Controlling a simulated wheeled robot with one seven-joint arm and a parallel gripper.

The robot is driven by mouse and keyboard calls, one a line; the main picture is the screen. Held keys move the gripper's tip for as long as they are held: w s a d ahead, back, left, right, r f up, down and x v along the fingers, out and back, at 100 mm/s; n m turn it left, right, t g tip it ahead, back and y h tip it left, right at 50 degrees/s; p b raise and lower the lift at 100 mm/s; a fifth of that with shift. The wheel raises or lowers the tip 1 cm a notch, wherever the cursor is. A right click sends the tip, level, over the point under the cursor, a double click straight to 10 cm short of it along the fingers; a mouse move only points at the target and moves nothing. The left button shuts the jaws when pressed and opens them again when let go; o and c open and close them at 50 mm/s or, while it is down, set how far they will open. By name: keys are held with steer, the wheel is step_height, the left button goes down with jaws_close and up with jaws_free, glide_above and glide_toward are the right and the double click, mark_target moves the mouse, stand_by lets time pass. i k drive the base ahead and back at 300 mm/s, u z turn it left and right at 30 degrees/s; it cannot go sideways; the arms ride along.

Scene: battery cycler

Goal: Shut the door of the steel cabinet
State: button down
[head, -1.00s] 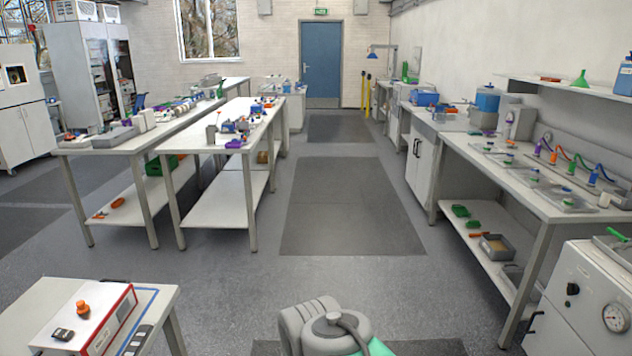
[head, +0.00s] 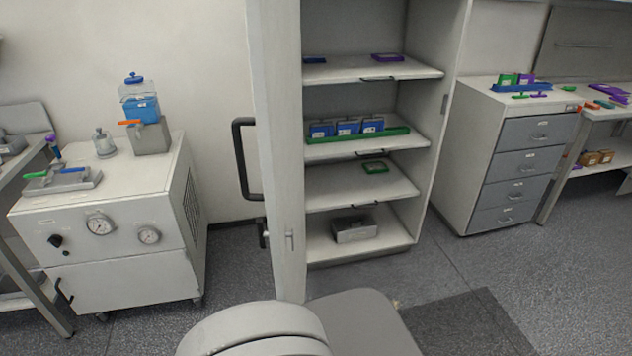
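The steel cabinet (head: 458,60) stands against the wall in the middle of the head view. Its door (head: 276,130) is open and swung out toward me on the left side, seen nearly edge-on. A dark bar handle (head: 241,160) is on the door's left-facing side, with a small dark latch below it. The open cabinet shows several shelves holding blue boxes in a green tray (head: 357,135), a green item (head: 375,167) and a grey box (head: 354,229). My gripper is not in view; only part of my arm shows at the bottom.
A white cabinet with gauges (head: 112,235) stands left of the door, with floor between them. A drawer unit (head: 505,165) and a bench (head: 585,125) stand to the right. A dark mat (head: 470,325) lies on the floor in front.

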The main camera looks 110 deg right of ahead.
mark_target(274, 26)
steer(key=z, duration=3.65)
steer(key=k, duration=0.8)
steer(key=u, duration=1.4)
steer(key=i, duration=1)
